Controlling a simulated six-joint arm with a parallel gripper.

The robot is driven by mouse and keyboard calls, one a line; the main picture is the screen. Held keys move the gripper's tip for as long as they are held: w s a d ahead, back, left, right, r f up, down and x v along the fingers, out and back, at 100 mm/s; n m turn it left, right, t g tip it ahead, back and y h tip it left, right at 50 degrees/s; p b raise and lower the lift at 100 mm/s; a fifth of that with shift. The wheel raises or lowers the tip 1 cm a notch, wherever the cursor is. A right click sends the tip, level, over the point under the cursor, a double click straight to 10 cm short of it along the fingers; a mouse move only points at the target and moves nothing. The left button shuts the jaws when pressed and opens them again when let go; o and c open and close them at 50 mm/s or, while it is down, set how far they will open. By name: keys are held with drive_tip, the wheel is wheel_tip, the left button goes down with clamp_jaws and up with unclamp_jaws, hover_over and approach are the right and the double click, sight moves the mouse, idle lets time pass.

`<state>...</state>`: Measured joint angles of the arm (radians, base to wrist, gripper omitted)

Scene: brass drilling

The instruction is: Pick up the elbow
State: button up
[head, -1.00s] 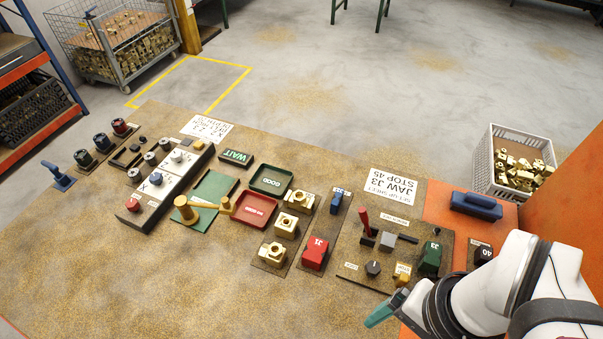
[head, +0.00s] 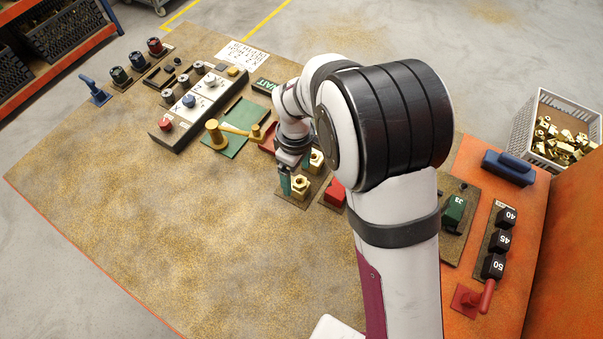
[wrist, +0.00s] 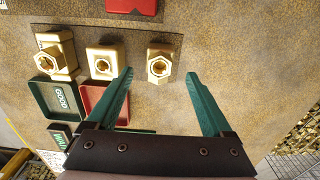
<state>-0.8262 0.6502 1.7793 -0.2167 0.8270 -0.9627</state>
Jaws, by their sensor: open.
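Three brass fittings stand in a row on a dark strip in the wrist view: a right one (wrist: 159,64) with a hexagonal mouth, a middle one (wrist: 104,62) with a square body, and a larger left one (wrist: 58,56). I cannot tell for sure which is the elbow. My gripper (wrist: 159,76) is open and empty, with the right fitting framed between its green fingertips; contact does not show. In the head view my gripper (head: 286,184) is just beside the nearest fitting (head: 300,187). Another fitting (head: 316,160) is partly hidden behind my arm.
A green GOOD tray (wrist: 50,84) and a red tray (wrist: 92,92) lie close to the fittings. A red block (head: 334,193) stands right of them, partly hidden by my arm. A control panel (head: 165,124) stands left. The table's near left part (head: 150,220) is clear.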

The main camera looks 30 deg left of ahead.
sight(297, 180)
wheel_tip(297, 180, down, 5)
drive_tip(key=shift+r, duration=0.1)
clamp_jaws()
idle(0.4)
drive_tip(key=shift+r, duration=0.1)
idle(0.8)
